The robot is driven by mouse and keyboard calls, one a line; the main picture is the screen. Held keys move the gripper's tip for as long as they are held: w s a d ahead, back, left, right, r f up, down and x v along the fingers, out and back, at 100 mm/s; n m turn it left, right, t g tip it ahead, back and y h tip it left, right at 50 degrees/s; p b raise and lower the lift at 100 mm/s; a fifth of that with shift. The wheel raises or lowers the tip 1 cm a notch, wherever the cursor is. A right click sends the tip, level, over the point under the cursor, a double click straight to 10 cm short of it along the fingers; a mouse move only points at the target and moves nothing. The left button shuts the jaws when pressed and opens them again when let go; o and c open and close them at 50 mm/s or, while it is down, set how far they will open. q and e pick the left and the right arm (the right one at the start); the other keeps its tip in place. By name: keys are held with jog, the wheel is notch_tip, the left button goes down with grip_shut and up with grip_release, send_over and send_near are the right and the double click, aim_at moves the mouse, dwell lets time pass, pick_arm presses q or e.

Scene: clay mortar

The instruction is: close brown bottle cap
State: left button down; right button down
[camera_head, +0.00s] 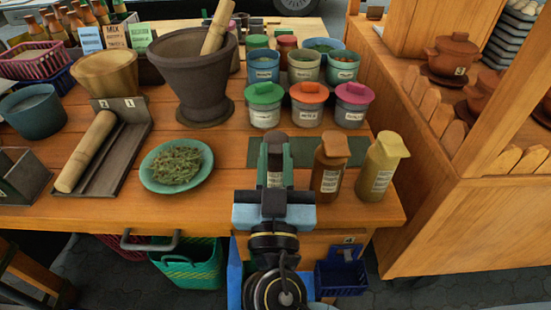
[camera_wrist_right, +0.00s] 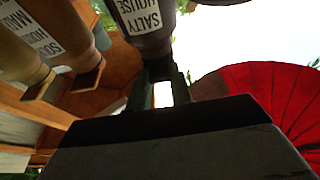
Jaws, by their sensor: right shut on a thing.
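Three bottles stand in a row at the table's front right. The brown bottle (camera_head: 328,178) is in the middle, with a flat cap (camera_head: 335,145) on top. The tan bottle (camera_head: 378,178) is to its right, with a tilted cap. The dark bottle (camera_head: 275,142) is to its left, mostly hidden by my right gripper (camera_head: 275,165). In the right wrist view, the right gripper (camera_wrist_right: 160,90) has its fingers around the top of this dark bottle (camera_wrist_right: 145,22), labelled "SALTY HOUSE". The other two bottles hang at the left there, upside down. My left gripper is not in view.
A green plate of herbs (camera_head: 176,166) lies left of my right gripper. Lidded jars (camera_head: 310,105) stand behind the bottles, with a big mortar (camera_head: 198,80) behind left. A green mat (camera_head: 345,150) lies behind the bottles. The table's front edge is close.

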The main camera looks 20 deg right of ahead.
jog(key=shift+f, duration=0.1)
jog(key=c, duration=1.2)
grip_release()
jog(key=shift+c, duration=0.2)
jog(key=shift+s, duration=0.1)
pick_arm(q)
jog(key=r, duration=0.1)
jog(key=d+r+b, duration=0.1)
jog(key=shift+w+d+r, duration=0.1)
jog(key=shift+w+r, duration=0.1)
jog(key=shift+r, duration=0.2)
pick_arm(e)
jog(key=v, duration=0.7)
jog(key=shift+s+a, duration=0.1)
jog(key=shift+s, duration=0.05)
